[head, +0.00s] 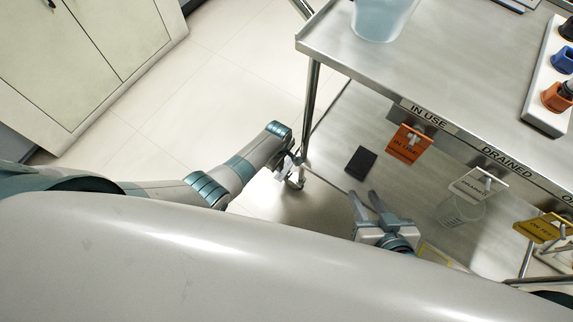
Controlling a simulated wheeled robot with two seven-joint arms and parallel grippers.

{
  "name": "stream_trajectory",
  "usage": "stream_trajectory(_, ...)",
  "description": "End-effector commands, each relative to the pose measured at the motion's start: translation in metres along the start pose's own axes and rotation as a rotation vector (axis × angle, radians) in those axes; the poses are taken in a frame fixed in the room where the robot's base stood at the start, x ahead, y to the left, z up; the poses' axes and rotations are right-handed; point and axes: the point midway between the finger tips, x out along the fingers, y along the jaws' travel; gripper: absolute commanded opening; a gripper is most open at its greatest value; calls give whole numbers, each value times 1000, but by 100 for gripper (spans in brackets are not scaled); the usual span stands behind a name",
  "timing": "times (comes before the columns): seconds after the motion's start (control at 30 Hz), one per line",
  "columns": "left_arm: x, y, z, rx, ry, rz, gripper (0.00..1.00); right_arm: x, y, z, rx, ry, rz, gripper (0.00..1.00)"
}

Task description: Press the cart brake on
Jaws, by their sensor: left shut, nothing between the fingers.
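The steel cart (330,42) stands at the upper right. Its near-left leg runs down to a small caster (299,181) at floor level. The brake on that caster is too small and too covered to make out. My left gripper (287,168) is shut and empty, low beside the caster and the foot of the leg. My wrist partly hides it, and I cannot tell whether it touches the caster. My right gripper (362,193) is open and empty, with its fingers apart, in front of the cart below the top's front edge.
An orange tag (409,143), a clear tag (478,184) and a yellow tag (541,229) hang from the front edge. A dark flat item (361,162) lies on the lower shelf. A bluish container (382,18) stands on top. Floor left of the cart is clear, with cabinets (75,60) beyond.

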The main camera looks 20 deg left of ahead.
Motion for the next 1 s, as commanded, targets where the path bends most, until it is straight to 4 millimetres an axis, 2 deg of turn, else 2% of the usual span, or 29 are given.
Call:
stream_trajectory(0.03,-7,0,0,0,0,0,0,-4,-1,-6,0,0,0,31)
stream_trajectory(0.2,-14,0,0,-1,-1,0,0,-9,-2,-12,0,0,0,31)
stream_trajectory(1.0,-14,0,0,0,-1,0,0,-9,-2,-12,0,0,0,31)
